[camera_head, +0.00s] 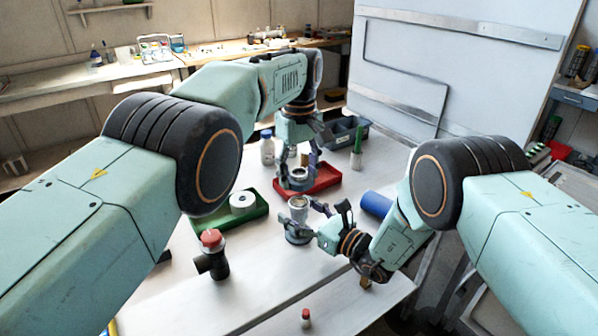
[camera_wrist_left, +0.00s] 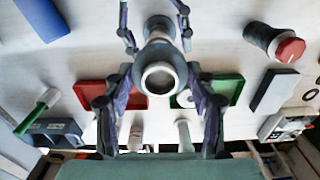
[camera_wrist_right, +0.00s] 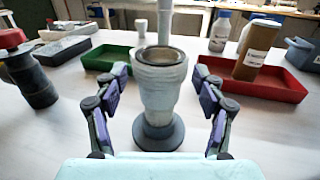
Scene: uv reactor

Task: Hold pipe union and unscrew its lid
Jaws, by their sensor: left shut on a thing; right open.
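The pipe union (camera_head: 298,207) stands upright on a round dark base on the table, its top open with a metal rim. It also shows in the right wrist view (camera_wrist_right: 158,92) and left wrist view (camera_wrist_left: 158,28). My right gripper (camera_head: 322,213) is open at the union's right. In the right wrist view its fingers stand either side of the body with visible gaps.
A red tray (camera_wrist_right: 290,88) and a green tray (camera_head: 262,212) lie beyond the union. A dark pipe fitting with a red cap (camera_head: 211,238) stands at left. A blue cylinder (camera_head: 376,204) lies at right. A small red-capped vial (camera_head: 305,318) stands in front.

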